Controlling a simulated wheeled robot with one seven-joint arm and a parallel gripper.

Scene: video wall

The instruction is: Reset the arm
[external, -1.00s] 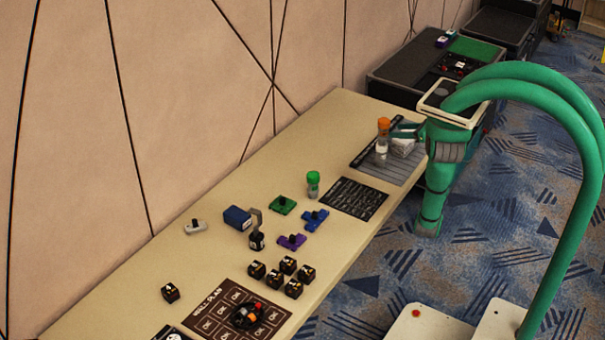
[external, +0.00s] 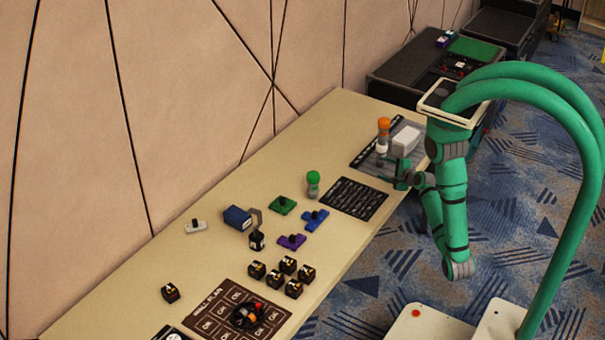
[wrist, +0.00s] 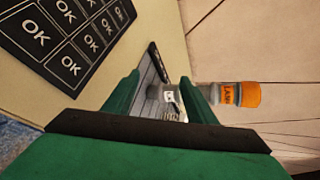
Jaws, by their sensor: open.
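My gripper (external: 393,168) is low over the near side of the table's far end. In the wrist view my gripper (wrist: 162,78) has two green fingers spread apart with no object clamped between them. A clear bottle with an orange cap (external: 384,124) stands upright on the grey mat, just beyond my gripper. The orange-capped bottle (wrist: 248,95) also shows in the wrist view, to the right of the right finger and partly hidden by it. A white block (external: 408,138) shows beside the bottle, partly hidden by my arm.
A dark lettered mat (external: 355,198) lies left of my gripper, with a green-capped bottle (external: 313,183) beside it. Coloured pieces and several black cubes (external: 288,265) lie nearer on the table (external: 150,270). Bare tabletop runs along the wall.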

